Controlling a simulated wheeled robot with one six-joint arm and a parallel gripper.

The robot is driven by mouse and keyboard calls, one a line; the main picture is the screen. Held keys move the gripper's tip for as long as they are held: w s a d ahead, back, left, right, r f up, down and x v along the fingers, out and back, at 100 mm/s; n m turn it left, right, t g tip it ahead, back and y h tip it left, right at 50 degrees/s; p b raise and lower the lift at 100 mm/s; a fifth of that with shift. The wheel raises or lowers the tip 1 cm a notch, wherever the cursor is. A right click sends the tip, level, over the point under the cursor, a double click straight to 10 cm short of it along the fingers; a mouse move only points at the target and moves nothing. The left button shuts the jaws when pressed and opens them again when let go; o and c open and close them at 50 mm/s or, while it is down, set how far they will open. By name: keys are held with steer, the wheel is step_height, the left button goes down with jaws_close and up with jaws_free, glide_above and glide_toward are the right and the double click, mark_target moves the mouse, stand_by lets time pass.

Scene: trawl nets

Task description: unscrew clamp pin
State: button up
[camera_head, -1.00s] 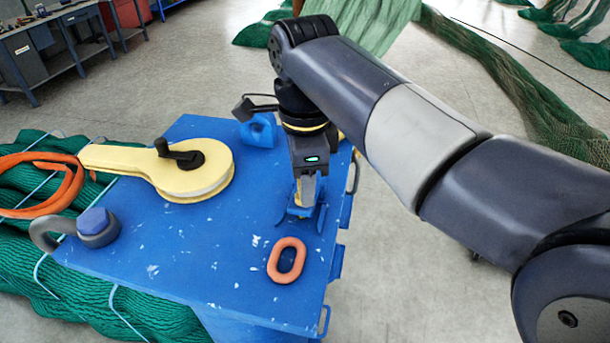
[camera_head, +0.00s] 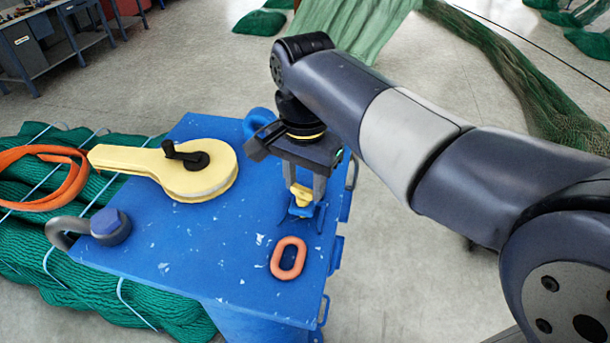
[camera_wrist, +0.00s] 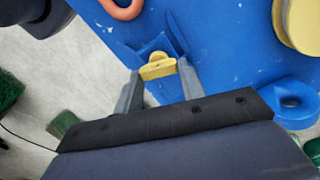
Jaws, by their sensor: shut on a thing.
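The clamp pin is a small yellow piece with a hole in its head (camera_wrist: 158,68); in the head view it shows below my gripper (camera_head: 302,194). It stands at a blue clamp bracket (camera_head: 300,212) on the blue table top, near its right edge; the bracket also shows in the wrist view (camera_wrist: 158,46). My gripper (camera_wrist: 160,80) is over the bracket with one finger on each side of the yellow pin, shut on it. The pin's lower part is hidden, so I cannot tell how deep it sits.
An orange oval link (camera_head: 288,258) lies in front of the bracket. Green netting (camera_head: 150,310) lies at the left.

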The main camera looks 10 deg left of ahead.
steer(key=n, duration=0.3)
steer(key=shift+f+n, duration=0.1)
steer(key=shift+n, duration=0.2)
steer(key=n, duration=0.3)
steer(key=shift+a+n, duration=0.1)
steer(key=shift+n, duration=0.2)
steer(key=n, duration=0.6)
steer(key=shift+s+a, duration=0.1)
steer(key=shift+s, duration=0.05)
steer(key=n, duration=0.7)
steer(key=shift+s+f+n, duration=0.1)
steer(key=shift+s+n, duration=0.05)
steer(key=shift+n, duration=0.15)
steer(key=n, duration=0.6)
steer(key=shift+s, duration=0.15)
steer(key=shift+n, duration=0.4)
steer(key=o, duration=1)
steer(key=shift+a, duration=0.1)
